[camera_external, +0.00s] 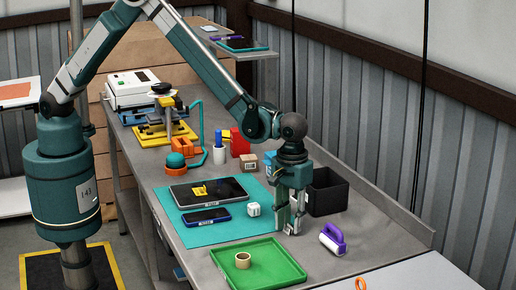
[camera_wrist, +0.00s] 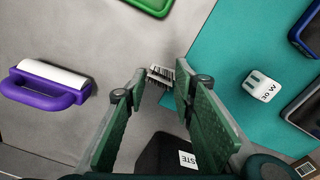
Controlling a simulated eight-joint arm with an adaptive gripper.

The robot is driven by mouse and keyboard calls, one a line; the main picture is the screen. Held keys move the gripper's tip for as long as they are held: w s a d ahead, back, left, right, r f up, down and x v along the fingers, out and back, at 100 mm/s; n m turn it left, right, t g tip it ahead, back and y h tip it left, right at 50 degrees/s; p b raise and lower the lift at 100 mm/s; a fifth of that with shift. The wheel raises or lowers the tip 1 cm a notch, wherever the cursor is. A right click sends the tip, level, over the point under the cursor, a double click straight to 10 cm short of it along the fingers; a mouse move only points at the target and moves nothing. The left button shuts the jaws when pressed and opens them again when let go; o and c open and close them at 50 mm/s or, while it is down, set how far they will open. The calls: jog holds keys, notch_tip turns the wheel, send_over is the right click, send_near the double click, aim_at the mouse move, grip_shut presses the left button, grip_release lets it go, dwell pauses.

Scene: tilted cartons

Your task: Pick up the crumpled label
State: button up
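The crumpled label (camera_wrist: 161,74) is a small white piece with black barcode stripes, creased and lying on the grey bench beside the edge of the teal mat. My gripper (camera_wrist: 160,84) is open, pointing down, with its two green fingers on either side of the label in the wrist view. The label lies close to the right fingertip there; I cannot tell whether they touch. In the external view my gripper (camera_external: 289,224) is low over the bench, and a bit of the white label shows by its fingertips.
A black bin (camera_external: 328,193) stands close behind my gripper. A purple-handled roller (camera_external: 333,240) lies to the right, a green tray (camera_external: 285,272) with a tape roll (camera_external: 243,260) in front. The teal mat (camera_external: 222,237) holds a white cube (camera_external: 253,209), a tablet and a phone.

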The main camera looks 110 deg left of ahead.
aim_at(291, 225)
jog(key=shift+r, duration=0.1)
dwell(0.3)
notch_tip(291, 225, up, 10)
dwell(0.6)
dwell(0.5)
